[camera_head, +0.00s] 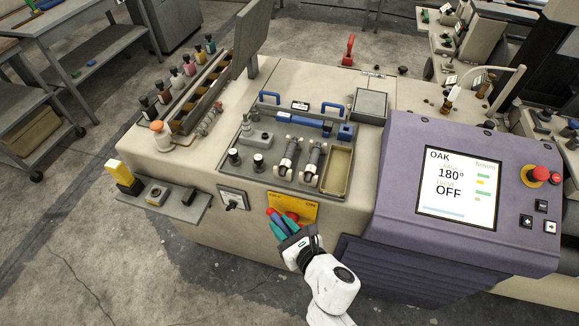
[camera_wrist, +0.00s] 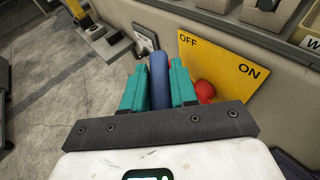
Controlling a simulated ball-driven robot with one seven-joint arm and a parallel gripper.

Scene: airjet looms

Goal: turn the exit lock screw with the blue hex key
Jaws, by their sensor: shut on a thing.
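My gripper (camera_head: 284,227) is low in front of the beige loom body, by the yellow OFF/ON plate. Its teal fingers are shut on a dark blue bar-like piece, which I take as the blue hex key (camera_wrist: 158,82). In the wrist view my gripper (camera_wrist: 158,85) has a finger on each side of this piece. Its far end points toward the loom front; no hex tip is clear. A small red patch shows near its end in the head view. I cannot pick out the exit lock screw in either view.
The yellow OFF/ON plate (camera_wrist: 222,52) with a red knob (camera_wrist: 204,91) is close right of my fingers. A small plate with a black switch (camera_head: 233,200) is to the left. A shelf (camera_head: 165,203) juts out further left. The purple console (camera_head: 425,180) stands right.

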